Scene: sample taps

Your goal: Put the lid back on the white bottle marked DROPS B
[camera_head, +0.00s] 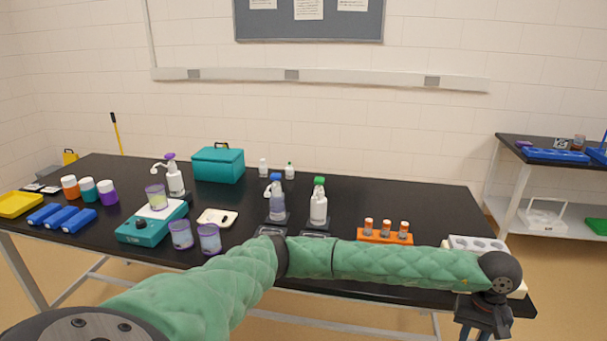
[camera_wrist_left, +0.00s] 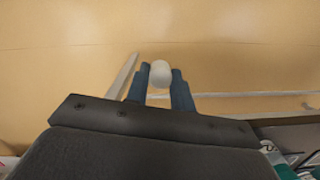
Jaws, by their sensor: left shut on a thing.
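My left gripper (camera_head: 484,322) hangs past the table's front right edge in the head view, partly cut off by the bottom of the picture. In the left wrist view its two blue fingers (camera_wrist_left: 160,84) are shut on a small white rounded thing, which looks like the lid (camera_wrist_left: 160,72). The floor lies behind it. My right gripper is not in view.
A white rack (camera_head: 458,241) with holes is at the table's right end, partly behind my left arm. The back right is clear.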

